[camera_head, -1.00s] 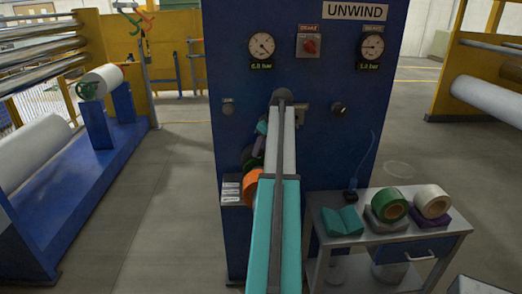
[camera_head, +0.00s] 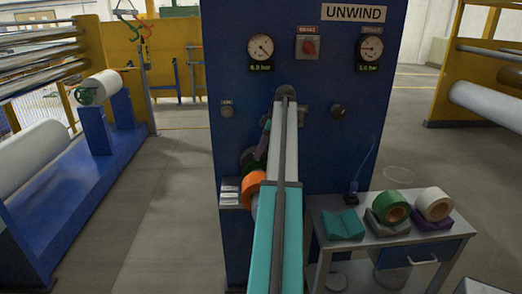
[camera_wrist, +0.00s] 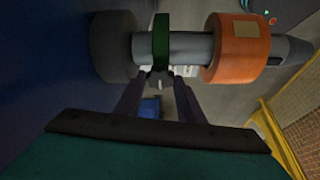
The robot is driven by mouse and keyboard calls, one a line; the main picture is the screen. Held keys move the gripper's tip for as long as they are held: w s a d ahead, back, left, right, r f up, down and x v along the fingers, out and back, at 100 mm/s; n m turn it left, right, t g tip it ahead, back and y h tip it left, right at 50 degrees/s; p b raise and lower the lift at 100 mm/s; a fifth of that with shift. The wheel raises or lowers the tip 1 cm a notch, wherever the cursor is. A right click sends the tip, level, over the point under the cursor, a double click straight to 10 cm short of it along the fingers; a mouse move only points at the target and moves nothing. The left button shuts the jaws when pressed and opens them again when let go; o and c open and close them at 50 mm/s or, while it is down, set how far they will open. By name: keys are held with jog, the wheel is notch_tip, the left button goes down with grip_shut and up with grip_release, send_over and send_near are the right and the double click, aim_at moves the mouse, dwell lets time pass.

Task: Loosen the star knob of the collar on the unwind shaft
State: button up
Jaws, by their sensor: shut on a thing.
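In the wrist view, a green collar (camera_wrist: 161,38) sits around the grey unwind shaft (camera_wrist: 187,46), between a dark flange (camera_wrist: 112,46) on the left and an orange ring (camera_wrist: 236,48) on the right. The dark star knob (camera_wrist: 159,79) is on the collar's near side, small and partly covered by the fingers. My gripper (camera_wrist: 159,84) is shut on the knob, one finger on each side. In the head view, the orange ring (camera_head: 250,188) shows left of my arm; my arm hides most of the shaft, and the knob cannot be made out.
The blue UNWIND cabinet (camera_head: 230,60) stands behind the shaft, with gauges and a red switch (camera_head: 309,46). A trolley (camera_head: 400,248) at right holds a green roll (camera_head: 391,208), a white roll (camera_head: 434,204) and a teal block (camera_head: 342,224). The floor at left is open.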

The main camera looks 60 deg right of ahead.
jog(key=o, duration=1)
jog(key=shift+o, duration=0.2)
jog(key=shift+r, duration=0.1)
jog(key=b+v, duration=0.2)
jog(key=v, duration=1.1)
jog(key=shift+s+r+b, duration=0.2)
jog(key=shift+r+b, duration=0.1)
jog(key=shift+b, duration=0.05)
